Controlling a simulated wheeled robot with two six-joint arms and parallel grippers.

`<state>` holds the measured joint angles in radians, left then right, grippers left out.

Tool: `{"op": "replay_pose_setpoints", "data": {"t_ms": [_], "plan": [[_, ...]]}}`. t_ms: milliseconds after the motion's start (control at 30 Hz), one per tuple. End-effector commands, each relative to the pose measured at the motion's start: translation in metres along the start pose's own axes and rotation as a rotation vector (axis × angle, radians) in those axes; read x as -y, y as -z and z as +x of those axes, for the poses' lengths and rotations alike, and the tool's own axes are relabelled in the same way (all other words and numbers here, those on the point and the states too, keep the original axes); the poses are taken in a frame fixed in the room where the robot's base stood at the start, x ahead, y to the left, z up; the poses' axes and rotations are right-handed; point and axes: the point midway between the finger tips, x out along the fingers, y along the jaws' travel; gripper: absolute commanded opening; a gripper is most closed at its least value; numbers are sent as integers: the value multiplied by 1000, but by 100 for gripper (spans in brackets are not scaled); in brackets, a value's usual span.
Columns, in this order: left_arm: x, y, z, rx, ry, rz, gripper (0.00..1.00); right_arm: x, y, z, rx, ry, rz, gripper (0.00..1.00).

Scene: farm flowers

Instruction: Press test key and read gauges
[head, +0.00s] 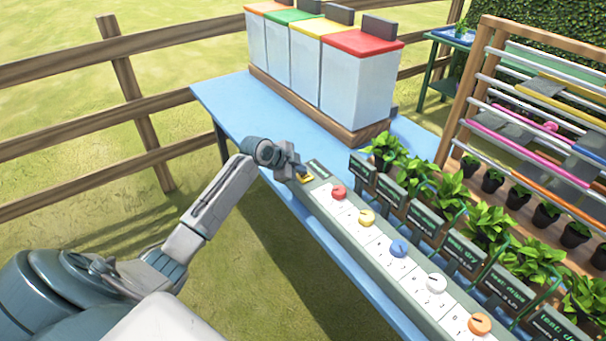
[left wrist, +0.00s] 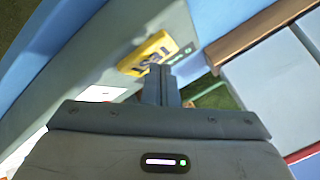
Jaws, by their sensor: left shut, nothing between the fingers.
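A long grey panel (head: 350,243) on the blue table carries a yellow key (head: 307,178) at its far end. In the left wrist view the yellow key (left wrist: 148,52) reads TEST. My left gripper (head: 299,172) is shut and empty, with its tips at the key; I cannot tell whether they touch it. The left wrist view shows the shut fingers (left wrist: 161,78) just in front of the key. Along the panel run a red dial (head: 339,191), a yellow dial (head: 366,216), a blue dial (head: 398,248), a white dial (head: 436,283) and an orange dial (head: 480,323). My right gripper is out of view.
Dark signs (head: 422,218) with green text stand before leafy plants (head: 450,186); some read "test: dry". White bins with coloured lids (head: 362,43) stand on a wooden base at the table's far end. A rack (head: 540,100) with potted plants is at right, a wooden fence (head: 60,65) behind.

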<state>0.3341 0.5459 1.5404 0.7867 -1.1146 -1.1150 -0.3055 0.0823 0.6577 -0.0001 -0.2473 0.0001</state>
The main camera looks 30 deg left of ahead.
Motion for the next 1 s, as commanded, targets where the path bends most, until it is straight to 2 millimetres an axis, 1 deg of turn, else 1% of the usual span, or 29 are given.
{"op": "replay_pose_setpoints", "data": {"t_ms": [467,833,1000], "plan": [[-2,-2,2,1,-2,-1,0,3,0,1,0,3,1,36],[7,7,-10,1,-1,0,0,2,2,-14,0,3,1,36],[8,8,-11,1,-1,0,0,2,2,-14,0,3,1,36]]}}
